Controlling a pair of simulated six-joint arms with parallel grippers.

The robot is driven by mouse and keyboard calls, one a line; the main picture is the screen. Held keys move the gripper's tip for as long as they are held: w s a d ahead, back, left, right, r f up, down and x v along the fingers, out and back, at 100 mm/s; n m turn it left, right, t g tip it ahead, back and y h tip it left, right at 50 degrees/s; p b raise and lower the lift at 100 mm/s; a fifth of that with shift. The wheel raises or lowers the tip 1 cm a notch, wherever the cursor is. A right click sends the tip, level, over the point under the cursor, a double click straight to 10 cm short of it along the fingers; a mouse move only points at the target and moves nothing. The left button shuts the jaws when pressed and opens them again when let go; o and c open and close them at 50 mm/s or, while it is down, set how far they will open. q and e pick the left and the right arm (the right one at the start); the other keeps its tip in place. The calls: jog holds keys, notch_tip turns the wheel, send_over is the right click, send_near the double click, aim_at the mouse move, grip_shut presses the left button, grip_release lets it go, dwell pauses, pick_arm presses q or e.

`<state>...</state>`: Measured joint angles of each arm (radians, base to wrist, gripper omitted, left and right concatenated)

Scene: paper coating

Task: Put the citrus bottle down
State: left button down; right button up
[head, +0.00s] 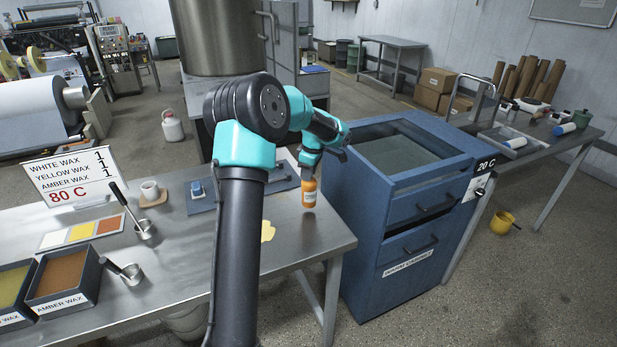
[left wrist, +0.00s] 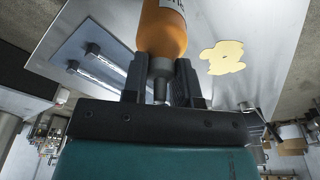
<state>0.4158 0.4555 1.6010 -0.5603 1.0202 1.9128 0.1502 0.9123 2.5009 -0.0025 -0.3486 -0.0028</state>
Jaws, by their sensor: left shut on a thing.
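The citrus bottle (head: 309,194) is orange with a white label. It is at the right end of the steel table, below my left gripper (head: 311,170). In the left wrist view the gripper's two fingers (left wrist: 160,85) are shut around the neck of the bottle (left wrist: 163,32), whose body extends away towards the tabletop. The bottle looks about upright in the head view. I cannot tell whether its base touches the table. My right gripper does not show.
A yellow spill (head: 267,231) lies on the table near the bottle. Boxes of wax (head: 66,277), ladles and a sign (head: 75,180) are at the left. Bare steel surrounds the bottle.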

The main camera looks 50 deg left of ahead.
aim_at(314, 180)
pick_arm(q)
jog(key=shift+f, duration=0.9)
jog(key=c, duration=0.9)
grip_release()
jog(key=shift+f, duration=0.15)
notch_tip(314, 180, up, 12)
jog(key=d, duration=0.1)
jog(key=shift+w+d, duration=0.3)
jog(key=shift+w, duration=0.1)
